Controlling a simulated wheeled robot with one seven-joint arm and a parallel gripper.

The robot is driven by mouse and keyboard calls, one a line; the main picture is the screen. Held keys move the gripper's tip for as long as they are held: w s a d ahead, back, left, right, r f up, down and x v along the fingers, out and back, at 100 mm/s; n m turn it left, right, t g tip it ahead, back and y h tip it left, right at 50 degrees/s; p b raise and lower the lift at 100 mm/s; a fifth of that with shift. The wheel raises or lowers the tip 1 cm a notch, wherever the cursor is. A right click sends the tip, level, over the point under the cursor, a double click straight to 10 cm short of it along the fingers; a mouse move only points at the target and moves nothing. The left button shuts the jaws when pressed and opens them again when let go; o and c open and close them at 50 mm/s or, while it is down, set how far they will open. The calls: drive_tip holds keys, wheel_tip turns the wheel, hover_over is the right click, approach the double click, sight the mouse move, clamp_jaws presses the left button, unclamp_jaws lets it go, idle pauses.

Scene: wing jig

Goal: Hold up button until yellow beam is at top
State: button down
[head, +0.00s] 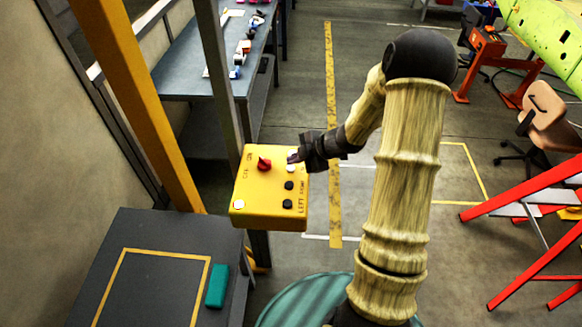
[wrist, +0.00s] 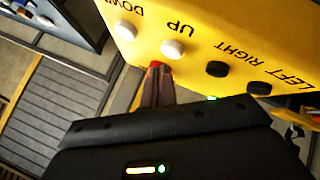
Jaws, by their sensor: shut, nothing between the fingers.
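The yellow control box (head: 246,213) hangs at the centre left of the head view, with a red knob (head: 264,164). In the wrist view, the box (wrist: 215,30) has a white button by the word UP (wrist: 172,49), a white button by DOWN (wrist: 125,29) and black buttons by RIGHT and LEFT. My gripper (head: 294,158) is shut and empty, its fingertips at the box's button row. In the wrist view, the fingertips (wrist: 155,66) are close to the UP button; I cannot tell whether they touch it. A yellow beam (head: 135,100) slants through the left; its upper end is out of view.
A dark bench (head: 150,228) with a teal block (head: 216,286) stands at lower left. A grey table (head: 195,78) with small parts stands behind the box. Floor between box and ladder is largely open.

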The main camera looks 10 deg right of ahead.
drive_tip(key=shift+f, duration=0.4)
drive_tip(key=shift+f+b, duration=0.45)
drive_tip(key=shift+b, duration=0.05)
idle(0.8)
drive_tip(key=shift+r, duration=0.1)
idle(5.4)
drive_tip(key=shift+r+p, duration=0.8)
drive_tip(key=shift+p, duration=0.15)
